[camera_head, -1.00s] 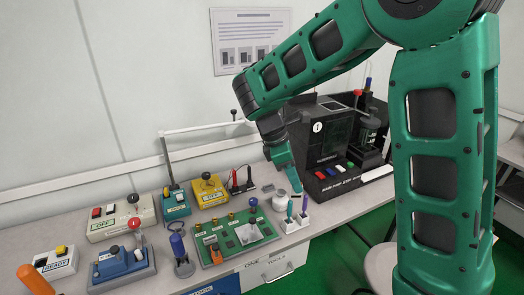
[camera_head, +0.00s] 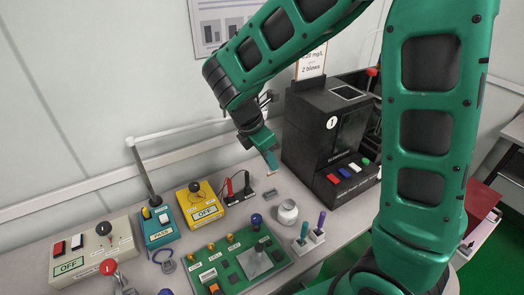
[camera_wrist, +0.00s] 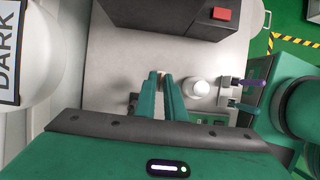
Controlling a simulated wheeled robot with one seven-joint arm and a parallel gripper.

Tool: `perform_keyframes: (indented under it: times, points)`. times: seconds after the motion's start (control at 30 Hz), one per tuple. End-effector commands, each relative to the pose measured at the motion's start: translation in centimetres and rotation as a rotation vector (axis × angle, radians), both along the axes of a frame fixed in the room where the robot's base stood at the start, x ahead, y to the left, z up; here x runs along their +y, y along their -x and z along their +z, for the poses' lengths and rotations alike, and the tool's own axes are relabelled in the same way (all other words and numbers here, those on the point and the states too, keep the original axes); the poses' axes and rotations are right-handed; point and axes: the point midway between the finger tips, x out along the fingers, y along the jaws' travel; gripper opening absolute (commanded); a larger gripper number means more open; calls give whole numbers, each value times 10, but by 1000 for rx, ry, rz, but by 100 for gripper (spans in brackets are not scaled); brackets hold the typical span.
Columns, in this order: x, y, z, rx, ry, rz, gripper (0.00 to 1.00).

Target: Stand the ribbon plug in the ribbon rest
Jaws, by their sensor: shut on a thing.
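My gripper (camera_head: 270,160) points down above the back of the bench, in front of the black analyser. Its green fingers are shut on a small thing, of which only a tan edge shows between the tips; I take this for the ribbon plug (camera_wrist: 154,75). Most of it is hidden by the fingers.
A white jar (camera_head: 287,212) stands right of the block, with a white tool holder (camera_head: 308,241) nearer. The black analyser (camera_head: 325,140) is behind. A yellow OFF box (camera_head: 203,208) and red and black probes (camera_head: 238,187) stand left. A green circuit board (camera_head: 240,262) lies in front.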

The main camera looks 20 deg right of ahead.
Motion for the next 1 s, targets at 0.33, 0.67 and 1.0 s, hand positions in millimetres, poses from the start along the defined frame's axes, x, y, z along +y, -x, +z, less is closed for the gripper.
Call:
perform_keyframes:
  times: [0.33, 0.67, 1.0]
  points:
    - [3, 0, -1, 1, 0, 12, 0]
    - [4, 1, -10, 3, 5, 14, 0]
    - [4, 1, -39, 2, 4, 14, 0]
